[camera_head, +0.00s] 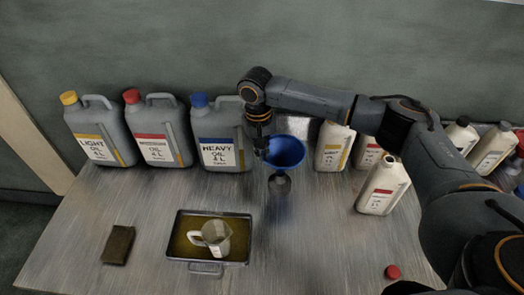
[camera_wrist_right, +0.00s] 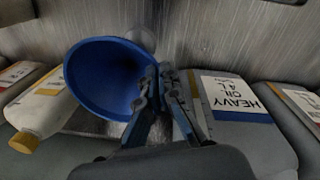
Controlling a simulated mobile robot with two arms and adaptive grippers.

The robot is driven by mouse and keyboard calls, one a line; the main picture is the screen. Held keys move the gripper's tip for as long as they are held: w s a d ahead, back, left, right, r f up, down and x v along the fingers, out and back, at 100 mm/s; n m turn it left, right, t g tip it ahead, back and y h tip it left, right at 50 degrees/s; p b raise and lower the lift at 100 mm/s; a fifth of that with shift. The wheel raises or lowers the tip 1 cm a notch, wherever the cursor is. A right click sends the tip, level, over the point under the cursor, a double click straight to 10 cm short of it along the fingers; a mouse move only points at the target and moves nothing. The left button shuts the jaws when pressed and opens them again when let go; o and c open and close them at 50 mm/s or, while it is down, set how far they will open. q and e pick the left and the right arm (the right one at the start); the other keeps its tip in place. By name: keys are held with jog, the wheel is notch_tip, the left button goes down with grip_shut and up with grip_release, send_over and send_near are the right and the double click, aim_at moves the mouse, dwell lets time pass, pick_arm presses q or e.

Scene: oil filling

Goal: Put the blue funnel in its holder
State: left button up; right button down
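The blue funnel (camera_head: 287,150) is near the middle of the table's back half, wide mouth up. In the right wrist view the funnel (camera_wrist_right: 95,80) fills the left middle. My right gripper (camera_head: 262,148) is at the funnel's left rim; in the wrist view its fingers (camera_wrist_right: 166,88) are closed with the rim between them. A small grey round piece (camera_head: 280,183), perhaps the holder, shows just below the funnel in the head view. The funnel's spout is hidden, so I cannot tell whether it sits in that piece. My left gripper is not in view.
Several grey oil jugs (camera_head: 222,140) stand at the back left, close to the gripper. White bottles (camera_head: 383,187) stand right of the funnel. A tray (camera_head: 182,222) with a measuring jug (camera_head: 216,238) is in front. A brown block (camera_head: 118,245) and red cap (camera_head: 392,272) lie apart.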

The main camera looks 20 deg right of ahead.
jog(key=shift+f, duration=1.05)
jog(key=shift+f+p, duration=0.3)
jog(key=shift+f, duration=0.2)
jog(key=c, duration=1.4)
grip_release()
jog(key=shift+c, duration=0.2)
